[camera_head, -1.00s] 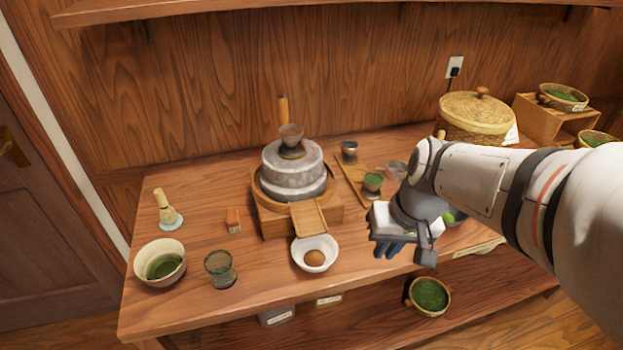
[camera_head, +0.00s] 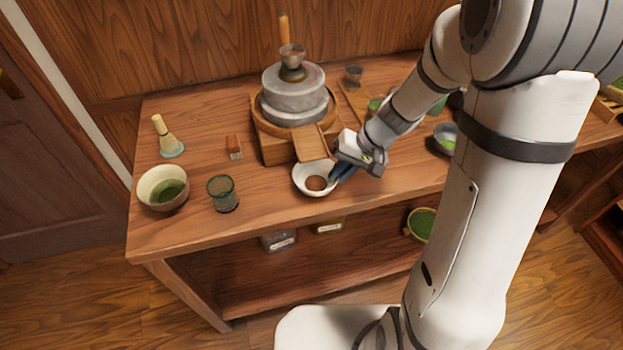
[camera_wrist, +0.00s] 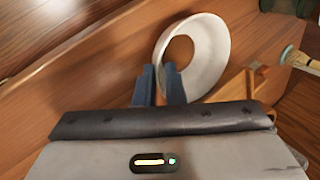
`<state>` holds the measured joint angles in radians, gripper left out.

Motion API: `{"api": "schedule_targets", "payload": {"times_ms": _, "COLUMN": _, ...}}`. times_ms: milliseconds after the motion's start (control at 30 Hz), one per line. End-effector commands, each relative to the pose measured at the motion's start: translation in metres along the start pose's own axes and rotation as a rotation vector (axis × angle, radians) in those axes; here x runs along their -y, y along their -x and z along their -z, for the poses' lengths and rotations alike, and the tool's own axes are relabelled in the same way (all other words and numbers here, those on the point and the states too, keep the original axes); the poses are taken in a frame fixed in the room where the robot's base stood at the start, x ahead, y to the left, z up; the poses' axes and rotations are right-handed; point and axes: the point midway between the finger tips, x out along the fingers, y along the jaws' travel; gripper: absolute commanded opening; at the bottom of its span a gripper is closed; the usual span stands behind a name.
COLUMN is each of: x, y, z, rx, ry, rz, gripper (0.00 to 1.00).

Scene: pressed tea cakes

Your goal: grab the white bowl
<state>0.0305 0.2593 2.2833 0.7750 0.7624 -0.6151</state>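The white bowl (camera_head: 303,188) is small and round, holds brown powder, and sits near the table's front edge below the mill's wooden chute. My gripper (camera_head: 335,177) is at its right rim. In the wrist view the bowl (camera_wrist: 214,62) lies just beyond the fingertips. The two blue fingers (camera_wrist: 160,72) stand a narrow gap apart, with the bowl's near edge showing between them and the right finger overlapping its inside. Whether they press on the rim cannot be told. The bowl looks level in the head view.
The stone mill (camera_head: 293,97) stands just behind the bowl. A dark glass (camera_head: 222,194) and a cream bowl of green tea (camera_head: 148,184) stand to the left. A grey bowl (camera_head: 445,138) is to the right. Bare table (camera_head: 265,205) lies left of the white bowl.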

Motion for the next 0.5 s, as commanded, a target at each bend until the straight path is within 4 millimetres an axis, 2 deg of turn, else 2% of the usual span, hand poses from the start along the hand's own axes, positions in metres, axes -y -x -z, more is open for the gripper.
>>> {"api": "schedule_targets", "payload": {"times_ms": 100, "x": 0.000, "y": -0.018, "z": -0.001, "rx": 0.004, "ry": 0.000, "rz": 0.000, "gripper": 0.10}}
{"api": "schedule_targets", "payload": {"times_ms": 200, "x": 0.000, "y": -0.025, "z": -0.001, "rx": 0.001, "ry": 0.000, "rz": -0.001, "gripper": 0.10}}
{"api": "schedule_targets", "payload": {"times_ms": 433, "x": -0.001, "y": -0.026, "z": -0.001, "rx": 0.000, "ry": 0.000, "rz": -0.001, "gripper": 0.10}}
{"api": "schedule_targets", "payload": {"times_ms": 500, "x": -0.001, "y": -0.026, "z": -0.001, "rx": -0.001, "ry": 0.000, "rz": -0.001, "gripper": 0.06}}
